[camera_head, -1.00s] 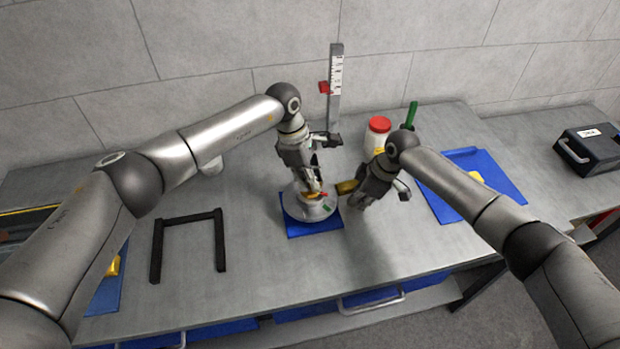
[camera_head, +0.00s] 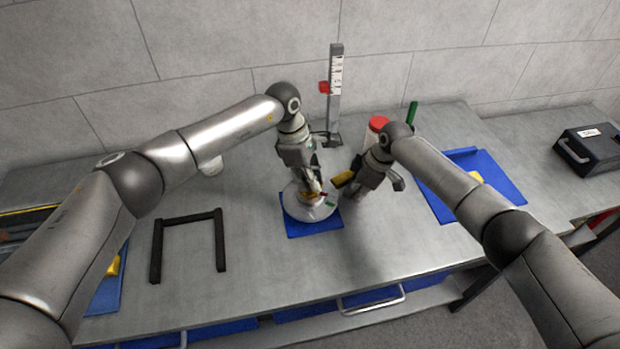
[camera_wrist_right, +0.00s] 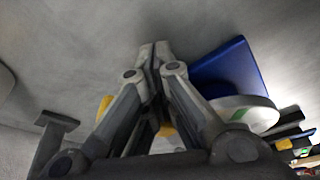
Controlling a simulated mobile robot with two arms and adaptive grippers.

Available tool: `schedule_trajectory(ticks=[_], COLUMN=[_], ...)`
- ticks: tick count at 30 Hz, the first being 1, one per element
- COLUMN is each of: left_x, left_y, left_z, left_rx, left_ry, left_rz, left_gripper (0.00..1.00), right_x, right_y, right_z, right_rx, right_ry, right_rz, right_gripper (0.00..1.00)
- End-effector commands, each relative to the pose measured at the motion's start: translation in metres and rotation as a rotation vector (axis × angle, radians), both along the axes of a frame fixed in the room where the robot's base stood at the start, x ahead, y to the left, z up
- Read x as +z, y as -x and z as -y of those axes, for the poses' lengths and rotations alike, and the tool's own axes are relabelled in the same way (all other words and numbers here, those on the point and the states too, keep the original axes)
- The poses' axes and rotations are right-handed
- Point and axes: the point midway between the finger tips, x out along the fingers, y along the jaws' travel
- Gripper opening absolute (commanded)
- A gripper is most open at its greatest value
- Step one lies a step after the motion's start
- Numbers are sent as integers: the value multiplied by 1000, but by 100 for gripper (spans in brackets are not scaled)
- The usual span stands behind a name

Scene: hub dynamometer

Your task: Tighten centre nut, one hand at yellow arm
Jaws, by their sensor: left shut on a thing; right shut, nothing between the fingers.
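The hub is a pale round disc (camera_head: 295,208) on a blue mat (camera_head: 312,229) near the middle of the bench. A yellow arm (camera_head: 307,197) shows on top of it, with small red and green marks beside it. My left gripper (camera_head: 311,190) points down over the disc and is shut at the yellow arm; its fingers hide much of the hub's middle, and I cannot make out the centre nut. My right gripper (camera_head: 360,193) is shut and empty, to the right of the disc and apart from it. Its closed fingertips (camera_wrist_right: 155,48) show in the right wrist view, with the disc (camera_wrist_right: 245,108) beyond at the right.
A yellow block (camera_head: 343,180) shows against my right gripper. Behind stand an upright scale (camera_head: 335,90) and a red-lidded jar (camera_head: 378,123). A blue tray (camera_head: 497,185) lies right, a black U-shaped frame (camera_head: 188,219) left. Bare bench lies between frame and mat.

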Motion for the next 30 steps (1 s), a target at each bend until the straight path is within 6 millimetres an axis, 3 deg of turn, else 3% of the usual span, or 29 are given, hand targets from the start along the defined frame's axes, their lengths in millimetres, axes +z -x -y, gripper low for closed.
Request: schedule_trajectory(ticks=[11,21,22,30], left_x=[-3,-3,-3,-3], left_y=[2,2,2,2], left_z=[0,0,0,0], left_rx=[-1,-2,-2,-1], left_ry=[-3,-3,-3,-3], left_rz=[-5,-5,-5,-4], left_gripper=[0,0,14,48], right_x=[1,1,1,0], right_y=[-2,-16,-17,-16], right_z=[-1,-11,-11,-10], right_rx=[-1,-3,-3,-2], right_ry=[-1,-3,-3,-2], right_rz=[2,3,2,2], right_gripper=[0,0,0,0])
